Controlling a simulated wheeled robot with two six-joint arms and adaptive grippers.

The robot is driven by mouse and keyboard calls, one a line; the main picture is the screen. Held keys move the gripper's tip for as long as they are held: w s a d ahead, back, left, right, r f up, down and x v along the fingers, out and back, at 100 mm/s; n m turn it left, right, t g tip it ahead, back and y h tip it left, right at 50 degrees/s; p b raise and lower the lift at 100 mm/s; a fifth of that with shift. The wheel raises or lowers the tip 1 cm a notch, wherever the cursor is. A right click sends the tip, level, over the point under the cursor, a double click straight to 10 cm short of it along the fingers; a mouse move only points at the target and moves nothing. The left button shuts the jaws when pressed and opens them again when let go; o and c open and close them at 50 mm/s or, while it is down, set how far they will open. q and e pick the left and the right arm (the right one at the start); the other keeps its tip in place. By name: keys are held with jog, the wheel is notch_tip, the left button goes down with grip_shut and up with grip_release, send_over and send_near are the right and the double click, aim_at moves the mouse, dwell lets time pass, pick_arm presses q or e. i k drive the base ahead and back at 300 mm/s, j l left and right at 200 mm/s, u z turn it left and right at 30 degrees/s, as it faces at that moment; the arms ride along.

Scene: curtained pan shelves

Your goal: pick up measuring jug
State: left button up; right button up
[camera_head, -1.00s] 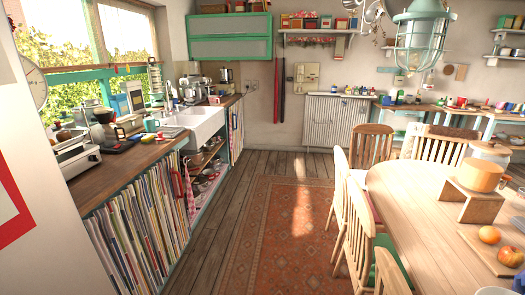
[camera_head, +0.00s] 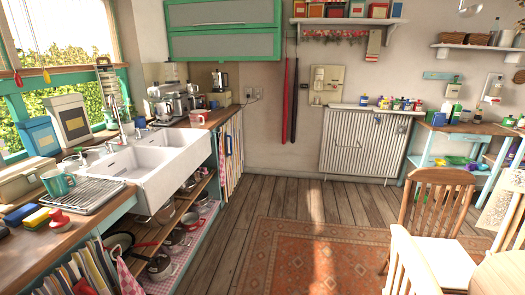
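I cannot make out a measuring jug for certain in the head view. Open shelves (camera_head: 158,236) under the white sink (camera_head: 160,165) hold several metal pans, such as a pan (camera_head: 160,266) low down and another pan (camera_head: 190,221) further back. They are small and shaded, so a jug among them cannot be told. Neither of my grippers shows in the view.
A red-and-white checked cloth (camera_head: 122,270) hangs at the shelves' near end. Books fill the space under the near counter (camera_head: 60,235). A wooden chair (camera_head: 437,205) stands at the right. The wooden floor (camera_head: 225,225) and red rug (camera_head: 310,260) ahead are clear.

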aim_at(195, 118)
jog(key=i+u, duration=0.1)
jog(key=i, duration=0.55)
jog(key=i+l, duration=0.15)
jog(key=i, duration=0.55)
jog(key=i+u, duration=0.15)
jog(key=i, duration=0.5)
jog(key=i+l+u, duration=0.1)
jog(key=i+l, duration=0.15)
jog(key=i, duration=0.4)
jog(key=i+l+u, duration=0.2)
jog(key=i+u, duration=0.25)
jog(key=i+l+u, duration=0.3)
jog(key=u, duration=0.15)
jog(key=i+l+u, duration=0.6)
jog(key=l+u, duration=0.3)
jog(key=l, duration=0.15)
jog(key=i+l+u, duration=0.15)
jog(key=l+u, duration=0.3)
jog(key=l, duration=0.2)
jog(key=l+u, duration=0.15)
jog(key=l, duration=0.3)
